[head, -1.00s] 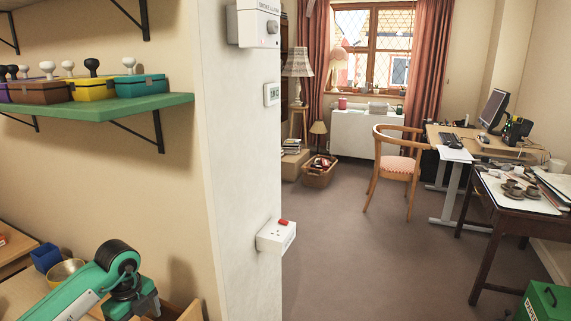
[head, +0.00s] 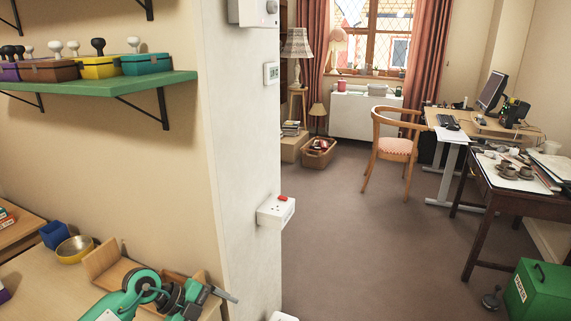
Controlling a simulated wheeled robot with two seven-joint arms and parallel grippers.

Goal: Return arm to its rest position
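My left arm (head: 140,292), green with dark joints, comes in at the bottom left over the wooden desk. Its gripper (head: 222,294) points right, close to the wall corner. The finger gap is too small and side-on to judge, and I see nothing clearly held. My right gripper is not in view.
The desk (head: 35,282) holds a blue box (head: 54,234), a yellow bowl (head: 75,250) and a wooden holder (head: 110,265). A green shelf (head: 100,85) hangs above. A white socket (head: 276,212) juts from the wall end. Open floor (head: 360,250) lies right.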

